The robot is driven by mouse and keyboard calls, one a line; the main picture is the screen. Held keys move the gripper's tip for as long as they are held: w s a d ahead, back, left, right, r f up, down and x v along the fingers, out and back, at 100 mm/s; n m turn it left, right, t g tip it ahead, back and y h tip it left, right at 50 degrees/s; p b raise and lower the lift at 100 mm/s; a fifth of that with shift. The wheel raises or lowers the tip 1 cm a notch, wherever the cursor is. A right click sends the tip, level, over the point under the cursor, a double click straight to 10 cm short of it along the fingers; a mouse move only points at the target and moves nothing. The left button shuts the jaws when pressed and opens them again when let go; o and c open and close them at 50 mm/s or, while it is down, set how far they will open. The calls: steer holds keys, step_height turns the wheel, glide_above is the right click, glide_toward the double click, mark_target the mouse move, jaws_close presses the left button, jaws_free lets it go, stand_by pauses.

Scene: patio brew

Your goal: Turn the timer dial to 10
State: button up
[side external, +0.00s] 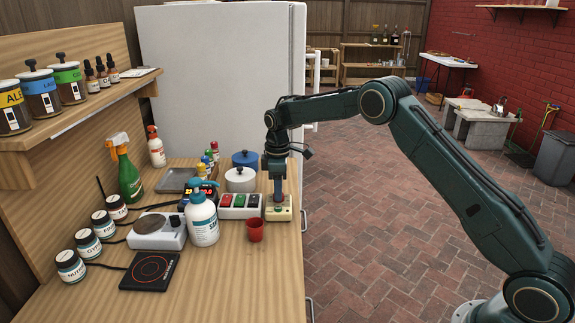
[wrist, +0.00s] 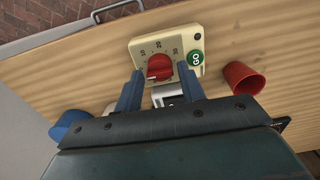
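The dial's white mark points to the lower left, below the printed 10. In the side view the timer (side external: 284,214) sits at the counter's right edge, with my gripper (side external: 277,202) pointing down right over it. In the wrist view my gripper (wrist: 160,70) is open, with one blue fingertip on each side of the dial. I cannot tell whether the fingers touch it.
A red cup (side external: 255,230) stands just in front of the timer. A switch box (side external: 238,205) with red and green switches is close on its left. A white pump bottle (side external: 203,222), a white-lidded pot (side external: 240,180) and a blue pot (side external: 245,159) stand nearby. The counter's front right is bare.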

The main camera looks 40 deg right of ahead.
steer(key=shift+f, duration=0.65)
steer(key=shift+c, duration=0.3)
steer(key=c, duration=0.6)
steer(key=shift+c, duration=0.2)
steer(key=shift+m, duration=0.5)
steer(key=m, duration=0.4)
steer(key=shift+r, duration=0.1)
steer(key=m, duration=0.5)
